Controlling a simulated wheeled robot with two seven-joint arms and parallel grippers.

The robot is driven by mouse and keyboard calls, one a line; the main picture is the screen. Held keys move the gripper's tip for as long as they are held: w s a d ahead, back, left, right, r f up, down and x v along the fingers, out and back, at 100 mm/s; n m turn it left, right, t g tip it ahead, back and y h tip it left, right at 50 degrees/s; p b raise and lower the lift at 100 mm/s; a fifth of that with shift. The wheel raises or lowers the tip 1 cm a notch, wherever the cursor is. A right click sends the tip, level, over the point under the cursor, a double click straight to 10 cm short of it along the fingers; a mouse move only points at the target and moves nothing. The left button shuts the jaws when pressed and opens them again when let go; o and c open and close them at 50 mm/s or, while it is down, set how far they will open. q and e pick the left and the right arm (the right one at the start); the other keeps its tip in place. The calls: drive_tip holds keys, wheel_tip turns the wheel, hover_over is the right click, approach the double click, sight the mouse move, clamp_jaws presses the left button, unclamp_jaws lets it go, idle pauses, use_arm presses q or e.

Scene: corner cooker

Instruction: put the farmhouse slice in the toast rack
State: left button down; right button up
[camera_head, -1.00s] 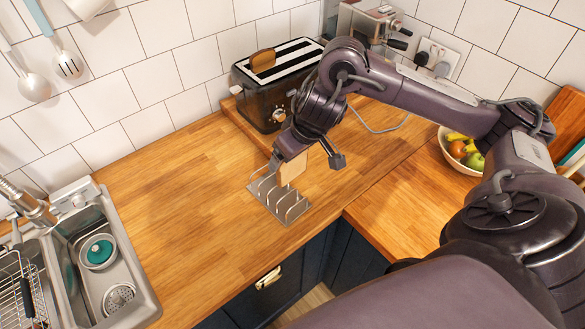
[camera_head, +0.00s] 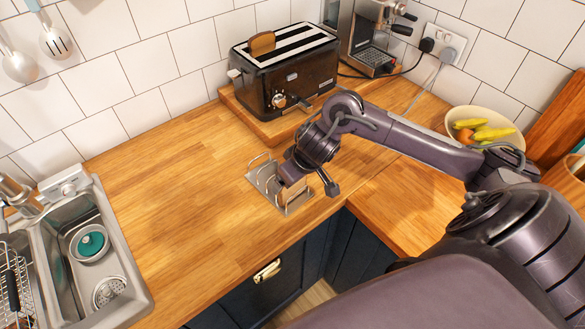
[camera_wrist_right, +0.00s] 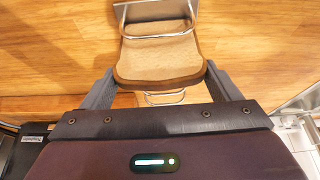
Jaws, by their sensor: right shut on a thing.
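The farmhouse slice (camera_wrist_right: 160,62), pale tan with a brown crust edge, is between the fingers of my right gripper (camera_wrist_right: 160,82) in the wrist view. In the head view my right gripper (camera_head: 297,186) is at the toast rack, pointing down, shut on the slice. The toast rack (camera_head: 262,178) is a grey metal base with several wire hoops on the wooden counter. In the wrist view one rack hoop (camera_wrist_right: 158,36) crosses in front of the slice and another shows beyond its crust. The arm hides much of the slice and rack; whether the slice touches the base is unclear. My left gripper is out of view.
A black toaster (camera_head: 285,75) with another brown slice (camera_head: 262,43) in it stands on a board behind the rack. A fruit bowl (camera_head: 482,112) is at the right, a sink (camera_head: 120,265) at the left. The counter left of the rack is clear.

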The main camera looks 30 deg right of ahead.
drive_tip(key=shift+f, duration=0.15)
drive_tip(key=o, duration=0.9)
drive_tip(key=shift+c, duration=0.2)
drive_tip(key=p+v, duration=0.2)
drive_tip(key=v, duration=1)
drive_tip(key=shift+r, duration=0.25)
